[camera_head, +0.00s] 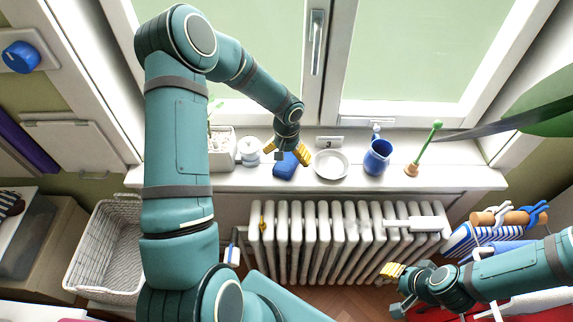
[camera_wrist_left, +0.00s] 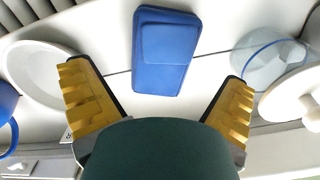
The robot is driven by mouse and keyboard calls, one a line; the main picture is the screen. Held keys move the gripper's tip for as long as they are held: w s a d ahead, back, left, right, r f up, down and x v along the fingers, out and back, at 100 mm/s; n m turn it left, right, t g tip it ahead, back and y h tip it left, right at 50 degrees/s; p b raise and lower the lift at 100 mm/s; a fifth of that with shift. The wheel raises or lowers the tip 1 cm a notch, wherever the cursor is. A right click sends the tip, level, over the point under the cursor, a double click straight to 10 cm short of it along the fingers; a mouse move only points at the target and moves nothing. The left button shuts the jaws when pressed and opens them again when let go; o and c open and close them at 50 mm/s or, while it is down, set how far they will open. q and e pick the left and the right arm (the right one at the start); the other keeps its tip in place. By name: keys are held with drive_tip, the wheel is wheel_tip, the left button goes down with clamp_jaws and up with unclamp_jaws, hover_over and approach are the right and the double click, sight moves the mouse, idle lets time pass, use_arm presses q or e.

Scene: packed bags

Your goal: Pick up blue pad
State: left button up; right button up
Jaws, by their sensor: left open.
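The blue pad (camera_head: 285,166) lies on the white windowsill between a lidded jar and a round white dish. In the left wrist view the blue pad (camera_wrist_left: 164,50) is a rectangle with a raised smaller block on it, and all of it shows. My left gripper (camera_head: 289,154) is open above the sill, close to the pad. In the left wrist view the yellow fingertips of my left gripper (camera_wrist_left: 158,90) are spread wide, with the pad ahead between them and nothing held. My right gripper (camera_head: 392,290) is low at the right, before the radiator; its opening is unclear.
The white dish (camera_head: 331,164) is right of the pad, then a blue jug (camera_head: 377,157) and a green-handled brush (camera_head: 424,150). The lidded jar (camera_head: 249,152) and a planter (camera_head: 222,150) stand left. The radiator (camera_head: 330,242) is below the sill (camera_head: 460,178).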

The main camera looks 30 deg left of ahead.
sight(287, 162)
use_arm(q)
wheel_tip(287, 162, down, 4)
drive_tip(key=shift+r, duration=0.2)
